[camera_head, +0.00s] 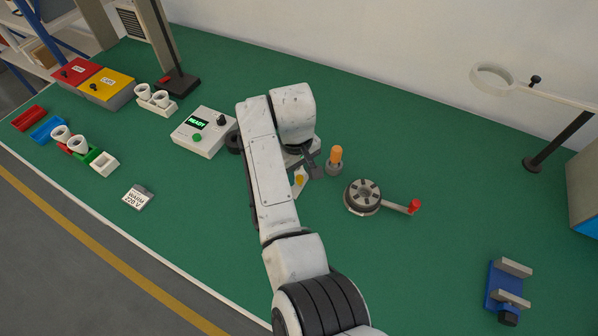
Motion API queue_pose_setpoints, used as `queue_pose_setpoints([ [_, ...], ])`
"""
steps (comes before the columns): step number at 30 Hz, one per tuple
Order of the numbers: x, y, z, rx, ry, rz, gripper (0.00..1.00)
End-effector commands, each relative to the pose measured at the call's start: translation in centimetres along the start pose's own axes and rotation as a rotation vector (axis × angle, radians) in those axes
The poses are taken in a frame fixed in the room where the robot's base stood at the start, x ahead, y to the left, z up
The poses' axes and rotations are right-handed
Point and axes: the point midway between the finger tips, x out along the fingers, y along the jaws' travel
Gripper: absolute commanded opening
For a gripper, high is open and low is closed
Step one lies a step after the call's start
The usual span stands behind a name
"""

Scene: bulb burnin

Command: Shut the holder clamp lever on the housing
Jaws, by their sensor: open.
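My gripper (311,170) is open, pointing down over the middle of the green bench. Close beside and partly under it is a pale grey piece with a yellow part (299,181). My arm hides much of this spot, so I cannot tell whether this is the housing's clamp lever or whether the gripper touches it. An orange-topped bulb piece (335,158) stands upright on a grey base just right of the gripper. Farther right is a round grey slotted disc (363,195) with an arm ending in a red knob (414,206).
A control box (204,132) reading READY stands left of my arm. Red and yellow bins (106,86), white cups (142,91) and a 220 V sign (137,198) are farther left. A blue fixture (508,286) and magnifier stand (531,164) are right. The bench's front right is mostly clear.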

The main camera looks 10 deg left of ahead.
Motion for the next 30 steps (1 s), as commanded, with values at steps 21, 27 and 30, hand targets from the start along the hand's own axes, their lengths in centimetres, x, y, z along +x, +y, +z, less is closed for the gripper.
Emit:
queue_pose_setpoints([
  [21, 1.7, 0.0, 0.0, 0.001, 0.000, 0.000, 0.26],
  [27, 1.7, 0.0, 0.0, 0.001, 0.000, 0.000, 0.07],
  [30, 1.7, 0.0, 0.0, 0.001, 0.000, 0.000, 0.00],
])
